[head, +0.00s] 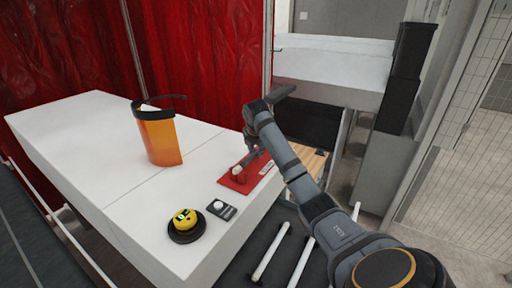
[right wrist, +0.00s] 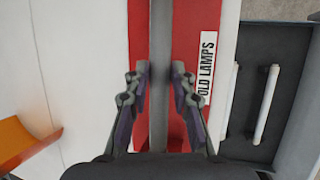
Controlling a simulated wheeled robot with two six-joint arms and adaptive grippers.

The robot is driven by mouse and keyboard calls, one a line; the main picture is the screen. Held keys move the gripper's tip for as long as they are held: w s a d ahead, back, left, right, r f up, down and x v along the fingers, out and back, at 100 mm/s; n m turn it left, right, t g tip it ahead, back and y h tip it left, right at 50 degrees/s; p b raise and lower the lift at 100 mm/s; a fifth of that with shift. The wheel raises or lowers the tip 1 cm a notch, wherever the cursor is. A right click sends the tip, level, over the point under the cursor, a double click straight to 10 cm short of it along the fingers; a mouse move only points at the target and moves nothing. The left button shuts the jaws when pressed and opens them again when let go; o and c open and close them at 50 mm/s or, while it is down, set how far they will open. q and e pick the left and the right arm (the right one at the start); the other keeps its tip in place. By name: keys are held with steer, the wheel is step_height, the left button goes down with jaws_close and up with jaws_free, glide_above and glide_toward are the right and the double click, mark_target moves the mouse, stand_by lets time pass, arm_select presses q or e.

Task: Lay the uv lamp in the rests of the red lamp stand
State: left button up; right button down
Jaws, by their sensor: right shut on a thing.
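The red lamp stand (head: 232,184) lies on the right end of the white table. It also shows in the right wrist view (right wrist: 138,45), with a label ending in "OLD LAMPS". My right gripper (head: 250,157) is over the stand, pointing down. In the right wrist view its fingers (right wrist: 160,75) are shut on a long grey bar, which I take to be the uv lamp (right wrist: 161,30). The bar runs lengthwise over the red stand. A pale end shows at the stand in the head view. I cannot tell if the lamp touches the rests. My left gripper is not in view.
An orange face shield (head: 160,142) stands on the white table (head: 85,135). A yellow-topped button (head: 185,219) and a small dark switch plate (head: 221,209) sit near the front. White tubes (head: 271,251) lie in the dark area beside the table. A red curtain (head: 205,60) hangs behind.

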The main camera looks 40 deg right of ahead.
steer(key=shift+a, duration=0.1)
steer(key=c, duration=1)
jaws_free()
steer(key=shift+c, duration=0.2)
steer(key=v, duration=0.7)
steer(key=shift+s+r, duration=0.15)
steer(key=shift+r, duration=0.05)
